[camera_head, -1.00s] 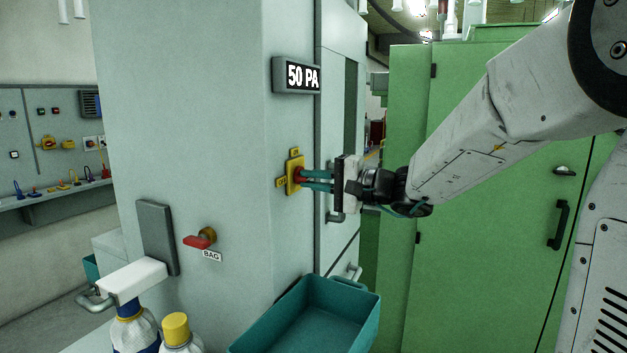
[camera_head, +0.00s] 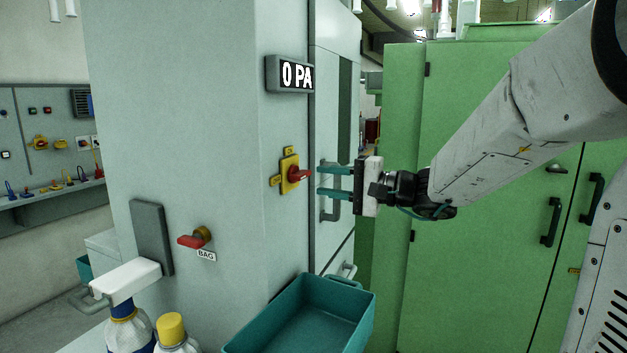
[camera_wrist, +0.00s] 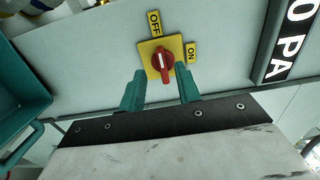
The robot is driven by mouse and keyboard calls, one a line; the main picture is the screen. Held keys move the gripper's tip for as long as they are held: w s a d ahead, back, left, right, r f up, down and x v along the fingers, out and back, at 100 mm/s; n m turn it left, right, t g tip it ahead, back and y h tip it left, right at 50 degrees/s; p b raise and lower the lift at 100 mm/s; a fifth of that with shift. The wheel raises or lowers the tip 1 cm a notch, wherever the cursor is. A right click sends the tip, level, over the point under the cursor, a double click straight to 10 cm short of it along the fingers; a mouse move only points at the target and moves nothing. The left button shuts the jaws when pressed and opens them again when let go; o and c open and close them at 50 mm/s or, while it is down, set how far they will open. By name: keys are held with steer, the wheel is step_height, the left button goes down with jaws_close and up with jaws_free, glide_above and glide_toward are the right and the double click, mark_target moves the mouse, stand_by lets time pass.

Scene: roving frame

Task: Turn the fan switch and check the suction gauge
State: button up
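The fan switch, a red knob on a yellow plate (camera_head: 290,176), is on the grey cabinet's face. In the wrist view the knob (camera_wrist: 161,66) has its white mark pointing toward the OFF label (camera_wrist: 154,22); the ON label (camera_wrist: 191,53) is to the right. The suction gauge (camera_head: 290,75) above the switch reads 0 PA; part of it shows in the wrist view (camera_wrist: 286,40). My gripper (camera_head: 320,180) is open and empty, its teal fingers pointing at the knob with a gap before it. In the wrist view the knob shows between the fingers.
A red-handled valve (camera_head: 195,240) labelled BAG is lower left on the cabinet. A teal bin (camera_head: 300,328) is below the switch. Bottles with blue and yellow tops (camera_head: 171,328) stand at bottom left. Green cabinets (camera_head: 480,200) stand behind my arm.

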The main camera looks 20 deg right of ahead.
steer(key=v, duration=0.2)
steer(key=shift+s+d, duration=0.25)
stand_by(0.3)
steer(key=s+a+f+n+g+h, duration=0.2)
steer(key=s+a+f+g, duration=0.1)
steer(key=s+f+g, duration=0.4)
steer(key=s+a+f+n+g+h, duration=0.1)
steer(key=s+a+f+g+h, duration=0.15)
steer(key=s+f, duration=0.45)
steer(key=s+d+n+g+h, duration=0.2)
steer(key=s+n+h, duration=0.3)
steer(key=s, duration=1)
steer(key=d+h, duration=0.1)
steer(key=h, duration=0.2)
steer(key=shift+s+n, duration=0.3)
steer(key=shift+n, duration=0.1)
